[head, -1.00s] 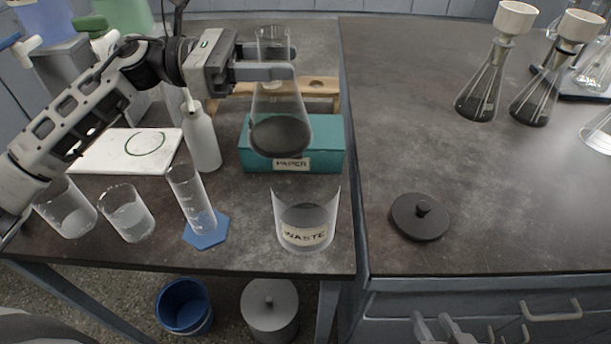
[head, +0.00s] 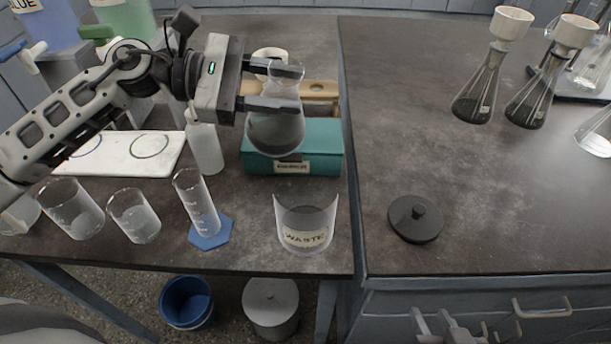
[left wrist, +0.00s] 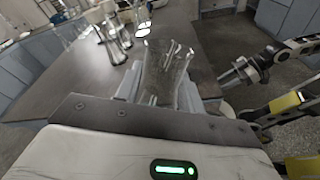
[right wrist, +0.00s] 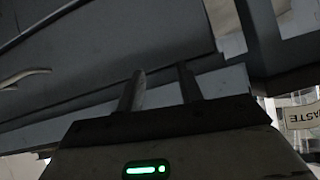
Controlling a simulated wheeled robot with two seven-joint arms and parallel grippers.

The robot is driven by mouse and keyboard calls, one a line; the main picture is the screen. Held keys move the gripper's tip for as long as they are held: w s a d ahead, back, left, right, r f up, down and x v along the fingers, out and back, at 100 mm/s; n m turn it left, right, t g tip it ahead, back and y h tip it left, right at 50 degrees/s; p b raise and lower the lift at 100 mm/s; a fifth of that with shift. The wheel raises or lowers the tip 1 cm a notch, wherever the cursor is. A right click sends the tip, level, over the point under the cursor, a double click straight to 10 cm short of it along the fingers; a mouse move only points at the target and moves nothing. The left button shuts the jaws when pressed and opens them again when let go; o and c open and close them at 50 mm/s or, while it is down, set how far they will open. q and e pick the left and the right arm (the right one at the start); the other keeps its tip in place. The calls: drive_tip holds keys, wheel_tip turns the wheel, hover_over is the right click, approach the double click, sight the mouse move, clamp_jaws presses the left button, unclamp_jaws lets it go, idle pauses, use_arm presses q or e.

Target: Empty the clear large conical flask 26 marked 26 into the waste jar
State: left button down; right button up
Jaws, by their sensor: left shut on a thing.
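My left gripper (head: 272,93) is shut on the neck of the clear conical flask (head: 276,132), which holds grey contents in its wide bottom. The flask hangs above and behind the waste jar, in front of the teal paper box, its mouth leaning slightly right. It also shows in the left wrist view (left wrist: 165,75). I cannot read its number. The clear waste jar (head: 305,222), labelled WASTE, stands open near the front edge of the left bench, with dark contents. Its label shows in the right wrist view (right wrist: 303,115). My right gripper (head: 447,332) is open and empty, low by the drawers.
A measuring cylinder (head: 197,205) on a blue base and beakers (head: 134,215) stand left of the jar. A white bottle (head: 206,150) and the teal box (head: 318,150) stand behind. A black lid (head: 415,219) lies on the right bench; funnel-topped flasks (head: 480,88) stand farther back.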

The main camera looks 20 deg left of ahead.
sight(286, 122)
use_arm(q)
drive_tip(key=shift+s+d+f+m+y+p, duration=0.15)
drive_tip(key=shift+s+d+m+y+p, duration=0.35)
drive_tip(key=shift+m+p, duration=0.25)
drive_tip(key=shift+s+f+m+t, duration=0.1)
drive_tip(key=shift+f+m+t, duration=0.15)
drive_tip(key=shift+m+t, duration=0.15)
drive_tip(key=shift+f+m+p, duration=0.25)
drive_tip(key=shift+p, duration=0.3)
drive_tip(key=shift+f+y, duration=0.2)
drive_tip(key=shift+y, duration=0.1)
use_arm(e)
drive_tip(key=shift+s+d+r, duration=0.3)
drive_tip(key=shift+d+r, duration=0.05)
drive_tip(key=shift+r, duration=0.05)
use_arm(q)
drive_tip(key=shift+f+m+p, duration=0.3)
drive_tip(key=shift+m+p, duration=0.05)
drive_tip(key=shift+m, duration=0.25)
use_arm(e)
drive_tip(key=shift+w+r+n, duration=0.1)
drive_tip(key=shift+r+n, duration=0.2)
use_arm(q)
drive_tip(key=shift+f+t+y, duration=0.3)
use_arm(e)
drive_tip(key=shift+h, duration=0.3)
use_arm(q)
drive_tip(key=shift+f+m, duration=0.6)
drive_tip(key=shift+f, duration=0.25)
